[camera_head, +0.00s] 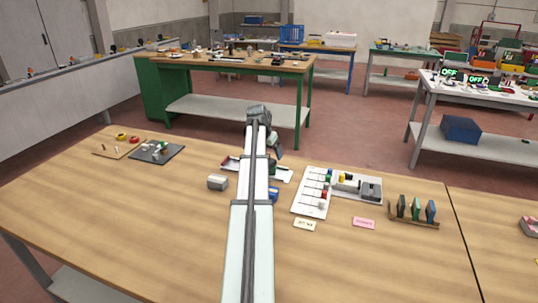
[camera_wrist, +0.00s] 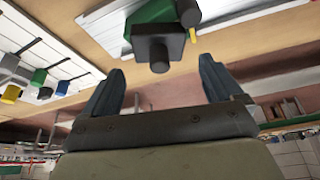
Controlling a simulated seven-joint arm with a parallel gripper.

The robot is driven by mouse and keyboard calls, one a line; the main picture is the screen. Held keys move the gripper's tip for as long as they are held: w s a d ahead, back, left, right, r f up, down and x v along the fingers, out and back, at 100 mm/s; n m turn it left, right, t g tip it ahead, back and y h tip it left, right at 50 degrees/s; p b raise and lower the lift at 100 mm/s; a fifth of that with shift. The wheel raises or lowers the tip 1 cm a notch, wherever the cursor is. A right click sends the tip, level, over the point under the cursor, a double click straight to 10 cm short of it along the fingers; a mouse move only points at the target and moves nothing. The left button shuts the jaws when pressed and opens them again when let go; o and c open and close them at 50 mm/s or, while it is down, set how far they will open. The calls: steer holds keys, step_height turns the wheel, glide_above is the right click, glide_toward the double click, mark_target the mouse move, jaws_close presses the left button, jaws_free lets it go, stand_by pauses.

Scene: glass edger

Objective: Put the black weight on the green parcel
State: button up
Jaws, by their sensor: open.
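The green parcel (camera_wrist: 150,14) lies on a white board in the wrist view. The black weight (camera_wrist: 158,34), a dark square plate with a round knob, overlaps the parcel and appears to sit on it, though the contact is not clear. My gripper (camera_wrist: 162,65) is open, its two fingers apart on either side of the weight's knob, with no finger visibly touching it. In the head view my gripper (camera_head: 278,153) is above the table, and part of the green parcel (camera_head: 272,170) shows beside my arm. The weight cannot be made out there.
A second dark round knob (camera_wrist: 188,12) stands close to the weight. A white board with coloured pieces (camera_head: 312,192) and a rack of upright plates (camera_head: 414,211) are to the right. The front left tabletop is clear.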

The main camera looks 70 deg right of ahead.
steer(key=v, duration=1)
steer(key=shift+r, duration=0.25)
